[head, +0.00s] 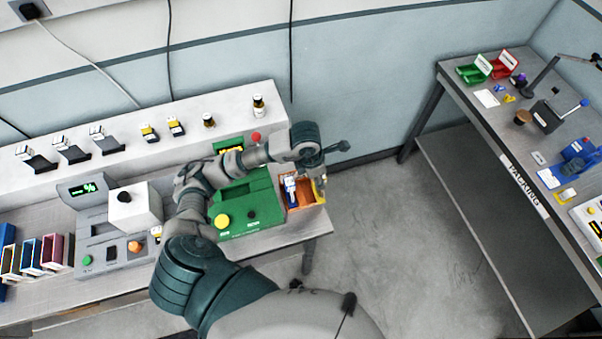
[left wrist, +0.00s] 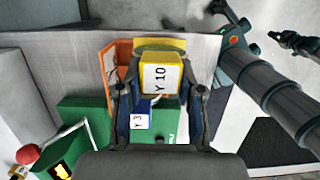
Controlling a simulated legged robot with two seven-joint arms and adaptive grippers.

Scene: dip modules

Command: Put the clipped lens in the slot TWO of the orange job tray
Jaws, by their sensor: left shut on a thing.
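In the head view a bit of yellow (head: 321,184) shows below the fingers. The orange tray (left wrist: 109,62) lies below the block in the left wrist view, partly hidden by it. A blue piece (left wrist: 139,121) with a white "Y 3" label is in the tray. Slot numbers cannot be read. My right gripper is not seen.
The green machine (head: 250,200) with a yellow button stands left of the tray. A white shelf (head: 75,140) behind carries several small modules. A grey device (head: 85,195) stands further left. A packing table (head: 500,120) is at the right, across open floor.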

